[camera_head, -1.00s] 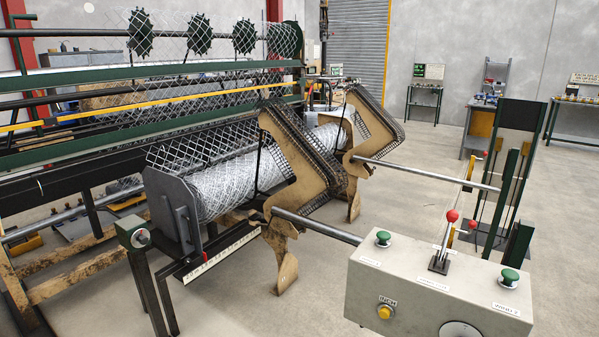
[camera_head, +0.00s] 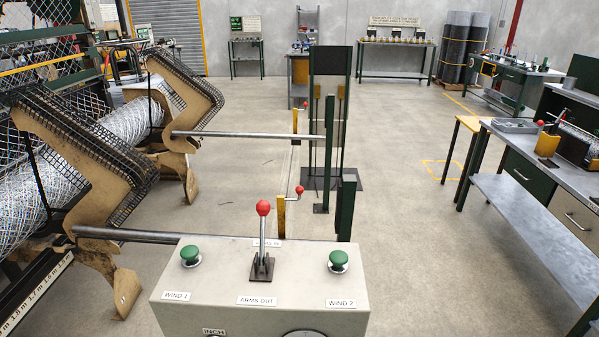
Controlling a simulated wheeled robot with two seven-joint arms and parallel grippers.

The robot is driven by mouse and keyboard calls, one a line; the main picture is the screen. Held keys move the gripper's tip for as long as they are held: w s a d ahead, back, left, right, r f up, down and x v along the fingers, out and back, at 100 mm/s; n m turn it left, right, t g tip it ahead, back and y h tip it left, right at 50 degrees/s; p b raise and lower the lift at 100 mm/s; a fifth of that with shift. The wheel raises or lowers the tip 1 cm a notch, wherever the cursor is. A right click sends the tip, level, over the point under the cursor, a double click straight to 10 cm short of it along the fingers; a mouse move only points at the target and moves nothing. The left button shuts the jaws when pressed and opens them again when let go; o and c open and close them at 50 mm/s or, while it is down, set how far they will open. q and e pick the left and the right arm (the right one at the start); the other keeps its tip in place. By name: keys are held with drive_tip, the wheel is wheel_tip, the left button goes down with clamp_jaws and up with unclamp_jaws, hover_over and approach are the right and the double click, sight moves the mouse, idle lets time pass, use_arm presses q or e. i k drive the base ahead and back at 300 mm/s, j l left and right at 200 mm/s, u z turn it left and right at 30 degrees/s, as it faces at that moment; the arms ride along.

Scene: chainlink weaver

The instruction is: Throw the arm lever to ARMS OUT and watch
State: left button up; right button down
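The arm lever (camera_head: 263,236) has a red ball knob and stands roughly upright on top of a pale control box (camera_head: 210,299). A label reading ARMS OUT (camera_head: 257,301) is in front of its base, and another label behind it is mostly hidden by the lever. Two tan arms, a near one (camera_head: 80,165) and a far one (camera_head: 190,95), stand at the left beside the mesh roll (camera_head: 45,195). Each has a grey bar running right from it. Neither of my grippers shows in this view.
Green buttons for WIND 1 (camera_head: 190,256) and WIND 2 (camera_head: 339,261) flank the lever. A dark green frame (camera_head: 330,120) stands behind the box. A grey workbench (camera_head: 560,170) is at the right. The concrete floor between (camera_head: 410,220) is clear.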

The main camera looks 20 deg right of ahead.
sight(263, 207)
drive_tip(key=i+l+z, duration=0.3)
drive_tip(key=i, duration=0.3)
drive_tip(key=k+j+z, duration=0.2)
drive_tip(key=k+j, duration=0.15)
drive_tip(key=j+z, duration=0.3)
drive_tip(key=i+j, duration=0.1)
drive_tip(key=i, duration=0.25)
